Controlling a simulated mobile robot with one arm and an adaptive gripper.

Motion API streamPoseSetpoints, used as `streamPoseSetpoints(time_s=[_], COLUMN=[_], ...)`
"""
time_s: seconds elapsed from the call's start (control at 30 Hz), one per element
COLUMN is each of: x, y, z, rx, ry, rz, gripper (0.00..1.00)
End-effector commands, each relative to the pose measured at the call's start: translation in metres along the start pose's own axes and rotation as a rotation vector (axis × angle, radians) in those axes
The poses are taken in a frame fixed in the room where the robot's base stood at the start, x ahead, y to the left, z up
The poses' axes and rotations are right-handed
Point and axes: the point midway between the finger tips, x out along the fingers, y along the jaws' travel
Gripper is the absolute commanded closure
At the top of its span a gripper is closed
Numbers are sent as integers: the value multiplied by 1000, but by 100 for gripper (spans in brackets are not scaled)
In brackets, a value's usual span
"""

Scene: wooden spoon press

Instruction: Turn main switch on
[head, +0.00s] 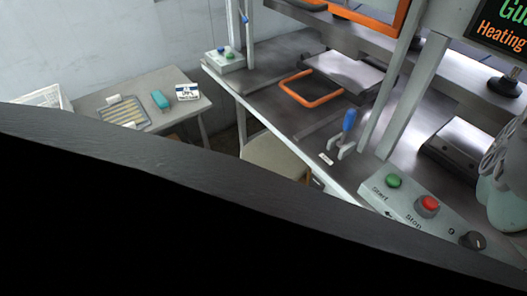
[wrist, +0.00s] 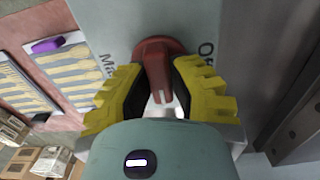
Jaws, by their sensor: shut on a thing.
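The main switch is a red rotary knob (wrist: 155,52) on a grey panel (wrist: 110,22) in the wrist view. Its raised grip runs nearly up and down in the picture, with a white mark at the lower end. Black letters show on both sides, partly hidden by the fingers: "Ma" on the left and "O" on the right. My gripper (wrist: 158,82) has its yellow, ribbed fingers on either side of the knob and is shut on it. I cannot make out the main switch in the head view.
In the head view, a control box with a green Start button (head: 393,181), a red Stop button (head: 428,204) and a black knob (head: 472,240) sits on the press table's front. A blue-handled lever (head: 349,121) stands nearby. A side table (head: 184,122) is at left.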

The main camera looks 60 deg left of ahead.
Motion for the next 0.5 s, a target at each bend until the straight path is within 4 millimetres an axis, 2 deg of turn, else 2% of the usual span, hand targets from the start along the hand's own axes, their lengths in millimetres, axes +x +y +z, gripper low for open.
streamPoseSetpoints(time_s=[0.43, 0.47, 0.5], x=[0, 0, 0], y=[-2, -2, -1], z=[1, 1, 1], rx=[5, 5, 5], ry=[2, 2, 2], rz=[-3, -3, -3], gripper=[100, 75, 71])
